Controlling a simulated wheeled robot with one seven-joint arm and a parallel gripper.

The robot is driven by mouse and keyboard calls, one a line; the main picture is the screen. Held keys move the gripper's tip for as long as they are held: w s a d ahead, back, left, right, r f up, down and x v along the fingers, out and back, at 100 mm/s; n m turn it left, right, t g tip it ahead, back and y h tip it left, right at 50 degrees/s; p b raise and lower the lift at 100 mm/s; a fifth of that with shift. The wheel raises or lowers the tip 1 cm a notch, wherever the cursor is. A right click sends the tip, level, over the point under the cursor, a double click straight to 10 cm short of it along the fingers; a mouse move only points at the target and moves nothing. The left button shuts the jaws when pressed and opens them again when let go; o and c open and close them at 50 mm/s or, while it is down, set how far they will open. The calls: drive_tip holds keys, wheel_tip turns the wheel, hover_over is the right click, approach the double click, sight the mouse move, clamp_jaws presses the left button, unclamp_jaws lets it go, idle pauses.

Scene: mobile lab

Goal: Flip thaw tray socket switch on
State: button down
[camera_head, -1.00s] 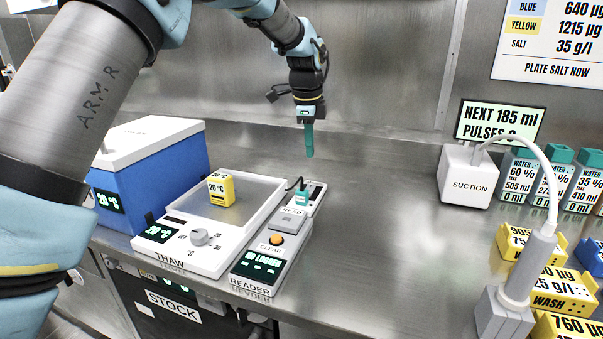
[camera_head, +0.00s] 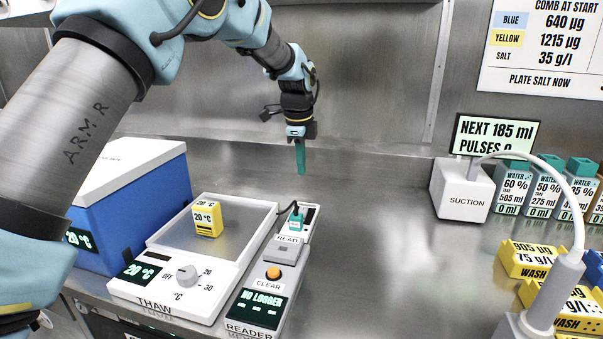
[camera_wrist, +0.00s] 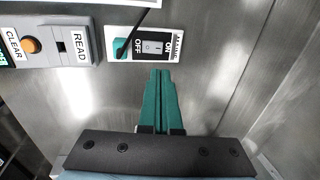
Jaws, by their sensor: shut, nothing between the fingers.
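The socket (camera_wrist: 137,46) is a white plate with a grey rocker switch (camera_wrist: 152,46), marked OFF and ON in the wrist view. A teal plug (camera_wrist: 122,47) with a black cord sits in it beside the rocker. In the head view the socket (camera_head: 309,215) lies on the bench behind the reader, with the plug (camera_head: 296,220) in it. My gripper (camera_head: 300,172) points down above and behind the socket, fingers shut and empty. In the wrist view its teal fingertips (camera_wrist: 160,73) appear just below the socket plate, apart from the rocker. The rocker's position is too small to tell.
The thaw tray (camera_head: 160,295) holds a yellow block (camera_head: 207,219) reading 20 °C. The reader (camera_head: 262,300) stands beside it, a blue box (camera_head: 130,200) to its left. The suction unit (camera_head: 463,190) and yellow wash blocks (camera_head: 530,258) are right. Bench between is clear.

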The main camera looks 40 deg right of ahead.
sight(304, 209)
drive_tip(key=f+p, duration=0.1)
drive_tip(key=f, duration=0.3)
drive_tip(key=w+d+f+p, duration=0.1)
drive_tip(key=f, duration=0.3)
drive_tip(key=d+f+p, duration=0.1)
drive_tip(key=f, duration=0.3)
drive_tip(key=shift+w, duration=0.15)
drive_tip(key=shift+d+f+p, duration=0.1)
drive_tip(key=shift+f+p, duration=0.1)
drive_tip(key=shift+p, duration=0.15)
drive_tip(key=shift+s+a+r, duration=0.15)
drive_tip(key=shift+s+a, duration=0.25)
drive_tip(key=shift+a, duration=0.35)
drive_tip(key=shift+r, duration=0.15)
